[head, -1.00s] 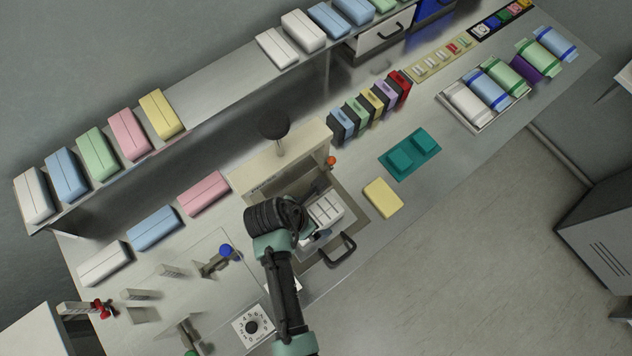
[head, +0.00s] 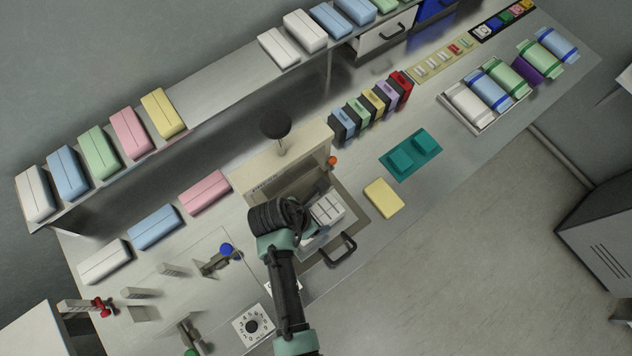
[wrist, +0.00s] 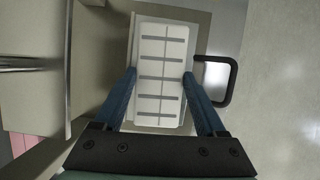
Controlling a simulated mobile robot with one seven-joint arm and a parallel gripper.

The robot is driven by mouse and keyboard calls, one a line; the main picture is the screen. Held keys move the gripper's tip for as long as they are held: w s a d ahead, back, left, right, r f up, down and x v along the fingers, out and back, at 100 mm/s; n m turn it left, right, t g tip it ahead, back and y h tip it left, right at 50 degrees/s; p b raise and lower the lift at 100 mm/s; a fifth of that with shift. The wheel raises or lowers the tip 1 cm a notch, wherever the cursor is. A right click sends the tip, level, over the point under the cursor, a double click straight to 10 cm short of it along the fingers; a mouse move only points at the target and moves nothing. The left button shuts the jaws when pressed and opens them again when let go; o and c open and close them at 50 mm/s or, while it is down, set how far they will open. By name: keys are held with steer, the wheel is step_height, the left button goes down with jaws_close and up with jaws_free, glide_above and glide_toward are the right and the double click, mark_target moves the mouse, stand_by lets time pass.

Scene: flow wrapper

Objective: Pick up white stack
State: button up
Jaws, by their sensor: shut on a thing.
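The white stack (head: 328,207) stands in the open-topped bay of the beige machine. In the wrist view the white stack (wrist: 160,75) is a white block with several grey bars and a line down its middle. My gripper (wrist: 160,85) has one blue finger along each long side of the stack, shut on it. In the head view my wrist and arm cover the near left of the stack and most of my gripper (head: 318,212). Whether the stack is clear of the bay floor I cannot tell.
A black handle (head: 338,250) is on the bay's front edge, close to the stack. A yellow block (head: 383,198) and a teal tray (head: 410,155) lie to the right. A dark round knob (head: 276,125) stands behind the bay. A dial plate (head: 252,326) is near my arm.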

steer(key=shift+r, duration=0.1)
step_height(320, 180, up, 10)
stand_by(0.5)
stand_by(0.6)
